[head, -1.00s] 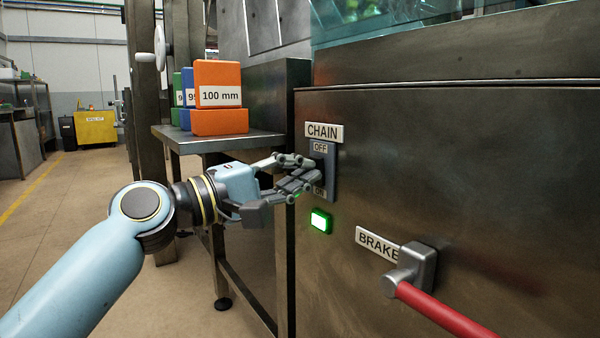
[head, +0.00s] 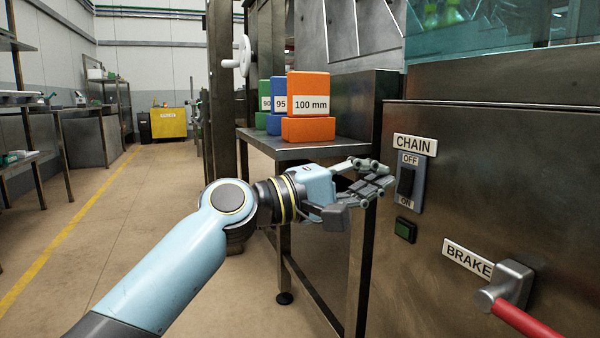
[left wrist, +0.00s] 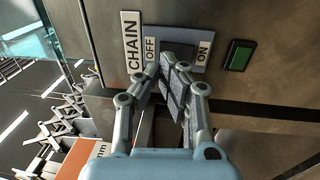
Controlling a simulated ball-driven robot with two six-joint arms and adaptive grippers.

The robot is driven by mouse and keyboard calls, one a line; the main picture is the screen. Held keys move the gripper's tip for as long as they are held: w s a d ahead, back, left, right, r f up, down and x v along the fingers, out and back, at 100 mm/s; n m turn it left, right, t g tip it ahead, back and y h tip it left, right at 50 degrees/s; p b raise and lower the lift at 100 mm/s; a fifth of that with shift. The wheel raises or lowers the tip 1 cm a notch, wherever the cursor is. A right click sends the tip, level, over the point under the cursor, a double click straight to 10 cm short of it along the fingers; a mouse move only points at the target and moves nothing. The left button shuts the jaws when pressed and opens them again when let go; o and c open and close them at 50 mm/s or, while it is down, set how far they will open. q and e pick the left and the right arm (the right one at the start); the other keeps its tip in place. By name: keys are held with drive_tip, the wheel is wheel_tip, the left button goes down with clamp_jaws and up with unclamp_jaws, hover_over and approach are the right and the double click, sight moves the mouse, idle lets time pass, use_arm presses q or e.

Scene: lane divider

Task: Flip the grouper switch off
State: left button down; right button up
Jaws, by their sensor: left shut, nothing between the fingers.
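A black switch (head: 406,182) sits on a grey-blue plate on the steel machine front, under a label reading CHAIN (head: 415,145). OFF is marked above it and ON below. No label reading grouper is readable. Its lever's exact tilt is hard to tell. A square green lamp (head: 405,230) below the plate is dark. My left gripper (head: 385,175) is shut and empty, just left of the plate with a small gap. In the left wrist view its fingers partly cover the switch plate (left wrist: 204,50); the lamp (left wrist: 238,55) shows unlit there. My right gripper is not in view.
A BRAKE label (head: 468,260) and a red-handled lever (head: 522,318) are on the panel at lower right. A metal table (head: 300,148) with orange (head: 308,130), blue and green blocks stands behind my gripper. The floor at left is open.

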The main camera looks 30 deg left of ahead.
use_arm(q)
drive_tip(key=r+v, duration=0.2)
drive_tip(key=v, duration=0.8)
drive_tip(key=shift+s+r, duration=0.15)
drive_tip(key=shift+r, duration=0.1)
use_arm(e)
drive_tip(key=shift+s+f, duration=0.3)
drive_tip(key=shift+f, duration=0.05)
use_arm(q)
drive_tip(key=shift+a, duration=0.1)
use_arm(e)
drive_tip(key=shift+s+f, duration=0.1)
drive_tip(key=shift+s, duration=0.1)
